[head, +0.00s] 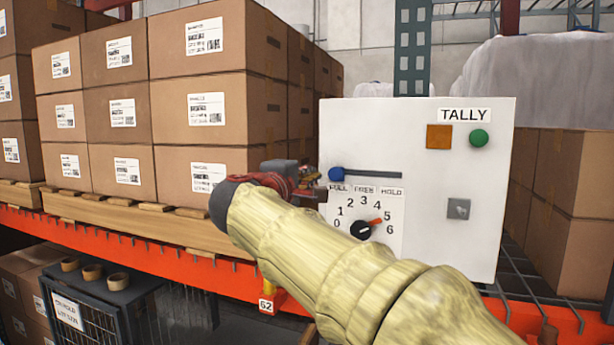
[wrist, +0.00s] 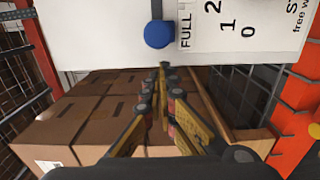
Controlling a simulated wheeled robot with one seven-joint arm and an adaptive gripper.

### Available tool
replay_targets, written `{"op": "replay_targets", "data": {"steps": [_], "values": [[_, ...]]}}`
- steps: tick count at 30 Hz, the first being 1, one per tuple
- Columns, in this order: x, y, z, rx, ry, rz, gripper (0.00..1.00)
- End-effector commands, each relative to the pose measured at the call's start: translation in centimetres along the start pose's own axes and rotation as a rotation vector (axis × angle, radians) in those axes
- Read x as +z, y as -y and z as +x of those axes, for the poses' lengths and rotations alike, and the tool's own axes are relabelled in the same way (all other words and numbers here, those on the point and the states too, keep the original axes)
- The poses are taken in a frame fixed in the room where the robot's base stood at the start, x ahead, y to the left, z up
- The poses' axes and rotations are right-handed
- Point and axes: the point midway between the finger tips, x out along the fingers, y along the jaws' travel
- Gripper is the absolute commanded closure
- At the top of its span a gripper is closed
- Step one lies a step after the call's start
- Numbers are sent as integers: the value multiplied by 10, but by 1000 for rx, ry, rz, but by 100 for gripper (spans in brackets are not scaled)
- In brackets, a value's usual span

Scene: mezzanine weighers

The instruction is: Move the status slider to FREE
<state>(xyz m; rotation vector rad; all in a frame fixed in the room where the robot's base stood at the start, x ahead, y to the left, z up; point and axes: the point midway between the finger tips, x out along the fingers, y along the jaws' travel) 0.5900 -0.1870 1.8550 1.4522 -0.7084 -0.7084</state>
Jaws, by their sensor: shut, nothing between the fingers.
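The status slider has a round blue knob (head: 336,174) at the left end of a dark horizontal slot (head: 375,175) on a white panel (head: 480,245). The knob stands above FULL; the labels below the slot read FULL, FREE (head: 364,190) and HOLD. My gripper (head: 318,176) is just left of the knob, partly hidden behind my arm in the head view. In the wrist view the blue knob (wrist: 158,35) is just beyond my fingertips (wrist: 163,70), which are together and empty. A small gap seems to separate them; contact cannot be told for sure.
An orange square (head: 439,136), a green button (head: 478,138) and a grey switch (head: 458,208) are further right. Stacked cartons (head: 205,100) stand left, above an orange beam (head: 150,260).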

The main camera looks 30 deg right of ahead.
Motion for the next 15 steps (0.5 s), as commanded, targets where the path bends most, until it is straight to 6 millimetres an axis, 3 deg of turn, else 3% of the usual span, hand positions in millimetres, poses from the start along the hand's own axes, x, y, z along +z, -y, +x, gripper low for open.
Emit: {"op": "replay_targets", "data": {"steps": [15], "values": [[0, 0, 14, 0, 1, 0, 100]]}}
